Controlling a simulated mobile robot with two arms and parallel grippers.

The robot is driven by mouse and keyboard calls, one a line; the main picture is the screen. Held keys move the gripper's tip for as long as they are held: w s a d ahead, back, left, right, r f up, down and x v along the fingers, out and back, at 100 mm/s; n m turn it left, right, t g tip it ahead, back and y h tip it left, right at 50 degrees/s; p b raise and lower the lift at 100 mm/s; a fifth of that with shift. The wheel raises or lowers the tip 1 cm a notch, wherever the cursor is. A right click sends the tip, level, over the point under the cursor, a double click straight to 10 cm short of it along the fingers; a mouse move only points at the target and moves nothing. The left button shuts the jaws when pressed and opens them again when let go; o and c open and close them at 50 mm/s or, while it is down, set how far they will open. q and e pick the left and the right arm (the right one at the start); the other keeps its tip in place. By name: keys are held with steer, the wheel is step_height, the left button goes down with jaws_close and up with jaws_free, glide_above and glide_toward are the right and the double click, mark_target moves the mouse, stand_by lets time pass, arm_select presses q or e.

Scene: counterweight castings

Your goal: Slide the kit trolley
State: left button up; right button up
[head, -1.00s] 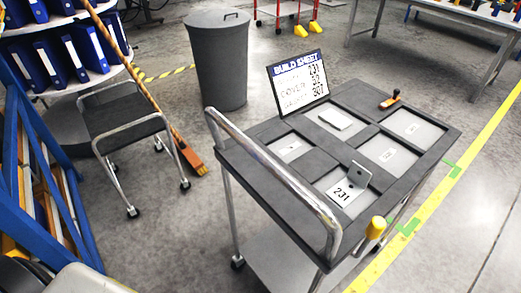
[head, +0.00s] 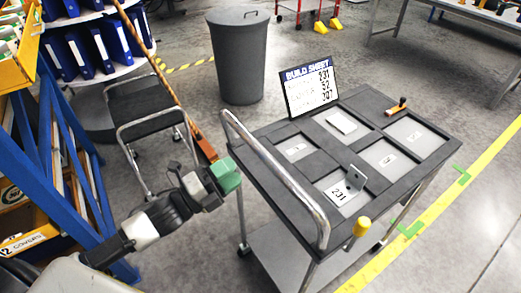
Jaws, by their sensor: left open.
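The kit trolley (head: 262,142) is dark grey, with a chrome push handle (head: 275,170) along its left end. Its top has several recessed pockets with pale floors. A grey bracket (head: 355,180) stands in the front-left pocket beside a "231" label, and a small pale part lies in a back pocket. My left gripper (head: 226,175), with green fingers, is open just left of the handle, and nothing shows between its fingers. I cannot tell whether it touches the handle. My right gripper is out of view.
A build sheet sign (head: 308,88) stands at the trolley's back edge. A small black cart (head: 150,130) and a blue rack (head: 50,180) are at left. A grey bin (head: 238,60) stands behind. Yellow floor tape (head: 440,210) with green marks runs along the right.

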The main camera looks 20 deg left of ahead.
mark_target(259, 154)
arm_select(q)
steer(key=p+x, duration=0.2)
steer(key=x, duration=0.6)
steer(key=shift+w+d+r, duration=0.1)
steer(key=shift+w, duration=0.05)
steer(key=shift+w+d, duration=0.25)
steer(key=shift+c, duration=0.2)
jaws_close()
